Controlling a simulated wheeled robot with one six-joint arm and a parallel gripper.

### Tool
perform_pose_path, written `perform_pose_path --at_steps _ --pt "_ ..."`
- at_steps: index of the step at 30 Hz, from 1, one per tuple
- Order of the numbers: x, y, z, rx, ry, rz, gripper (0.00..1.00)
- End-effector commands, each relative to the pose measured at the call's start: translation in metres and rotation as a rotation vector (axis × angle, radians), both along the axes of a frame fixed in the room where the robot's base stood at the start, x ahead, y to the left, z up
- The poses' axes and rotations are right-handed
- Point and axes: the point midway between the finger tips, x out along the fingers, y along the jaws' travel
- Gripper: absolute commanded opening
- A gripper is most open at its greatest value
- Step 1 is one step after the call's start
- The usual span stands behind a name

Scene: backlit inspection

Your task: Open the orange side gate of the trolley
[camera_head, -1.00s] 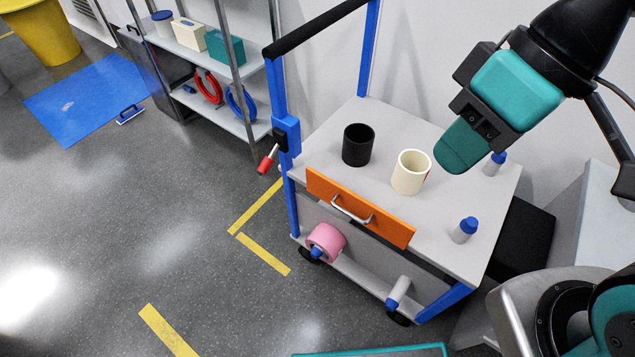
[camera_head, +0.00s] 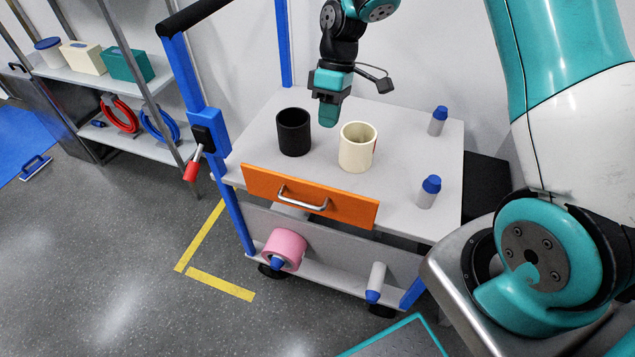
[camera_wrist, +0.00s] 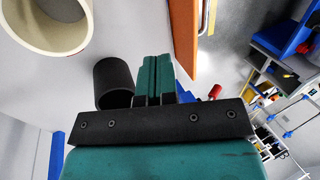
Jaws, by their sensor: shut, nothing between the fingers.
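The trolley (camera_head: 410,205) has a light grey top and blue posts. Its orange side gate (camera_head: 345,206) stands upright along the near edge of the top, with a metal bar handle (camera_head: 303,198) on its outer face. In the wrist view the gate (camera_wrist: 184,35) shows as an orange strip right of the fingers. My gripper (camera_head: 328,118) is shut and empty above the trolley top, behind the gate and apart from its handle. It points down between the black cup (camera_head: 294,132) and the cream cup (camera_head: 357,147). The shut fingers also show in the wrist view (camera_wrist: 155,75).
Two blue-capped bottles (camera_head: 429,191) (camera_head: 438,121) stand on the right of the top. A red-handled lever (camera_head: 193,168) is on the left blue post. A pink roll (camera_head: 285,247) and a white cylinder (camera_head: 377,277) lie on the lower shelf.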

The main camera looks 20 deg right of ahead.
Motion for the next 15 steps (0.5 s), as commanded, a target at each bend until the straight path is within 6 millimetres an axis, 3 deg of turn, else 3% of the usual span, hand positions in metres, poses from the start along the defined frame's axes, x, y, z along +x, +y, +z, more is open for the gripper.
perform_pose_path --at_steps 8,15 --pt "-0.003 0.001 -0.032 0.002 0.011 0.007 0.0" --pt "-0.017 0.015 -0.08 0.002 0.012 0.008 0.0"
